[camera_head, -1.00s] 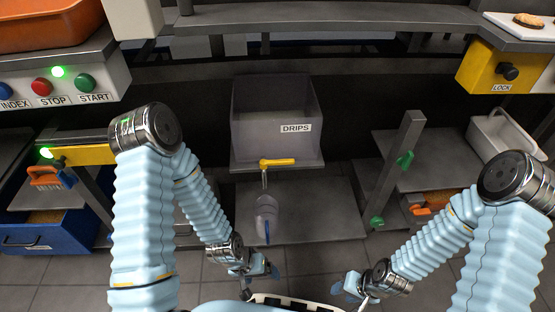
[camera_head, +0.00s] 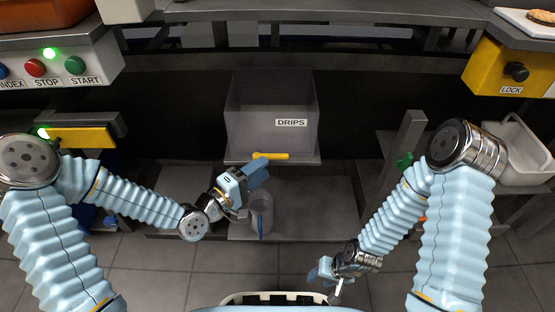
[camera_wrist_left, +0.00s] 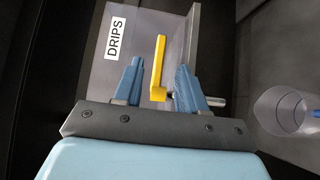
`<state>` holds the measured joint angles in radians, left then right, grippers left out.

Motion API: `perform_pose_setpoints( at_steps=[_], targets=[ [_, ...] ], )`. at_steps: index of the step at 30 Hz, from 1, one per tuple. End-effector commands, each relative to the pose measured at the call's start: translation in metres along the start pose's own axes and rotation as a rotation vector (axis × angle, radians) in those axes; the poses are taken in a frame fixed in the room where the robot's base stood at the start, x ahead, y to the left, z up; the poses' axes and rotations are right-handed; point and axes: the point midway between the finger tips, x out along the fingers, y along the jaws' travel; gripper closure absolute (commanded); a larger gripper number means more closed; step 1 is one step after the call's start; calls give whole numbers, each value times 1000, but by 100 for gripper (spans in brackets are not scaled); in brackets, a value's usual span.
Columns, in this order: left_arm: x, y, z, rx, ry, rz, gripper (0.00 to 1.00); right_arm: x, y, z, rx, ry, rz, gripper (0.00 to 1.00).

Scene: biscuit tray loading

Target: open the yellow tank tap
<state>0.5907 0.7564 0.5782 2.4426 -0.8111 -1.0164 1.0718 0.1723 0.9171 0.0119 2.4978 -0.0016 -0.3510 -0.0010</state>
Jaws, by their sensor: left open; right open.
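The yellow tap handle (camera_head: 270,156) sits at the front lower edge of the grey tank labelled DRIPS (camera_head: 246,136). In the head view the handle lies about level, pointing right. My left gripper (camera_head: 258,172) is close to the handle's left end. In the left wrist view the handle (camera_wrist_left: 159,66) shows between the two open fingers of my left gripper (camera_wrist_left: 155,85), with gaps on both sides. My right gripper (camera_head: 325,276) is low at the right of centre, away from the tap, and its jaws are small in view.
A clear jug (camera_head: 262,215) with a blue handle stands below the tap; it also shows in the left wrist view (camera_wrist_left: 282,112). A yellow LOCK box (camera_head: 494,70) is at upper right. A button panel (camera_head: 100,62) is at upper left. A metal post (camera_head: 405,140) stands right of the tank.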

Motion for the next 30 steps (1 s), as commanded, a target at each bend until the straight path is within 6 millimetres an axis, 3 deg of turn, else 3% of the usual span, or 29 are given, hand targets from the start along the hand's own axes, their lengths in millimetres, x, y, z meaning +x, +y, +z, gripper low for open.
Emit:
perform_pose_setpoints(
  at_steps=[3, 9, 15, 22, 23, 30],
  targets=[
    [28, -1, 1, 2, -3, 2, 60, 4, 2, 0, 0, 1, 0, 57],
    [62, -1, 0, 1, -1, -1, 60, 8, 3, 0, 0, 2, 0, 57],
    [74, 0, 0, 0, 1, -2, 60, 8, 3, 0, 0, 3, 0, 57],
    [75, 0, 0, 1, 1, -2, 60, 8, 3, 0, 0, 3, 0, 57],
    [75, 0, 0, 1, 1, -3, 61, 8, 3, 0, 0, 3, 0, 57],
    [75, 0, 0, 1, 1, -3, 98, 8, 3, 0, 0, 3, 0, 57]
  ],
)
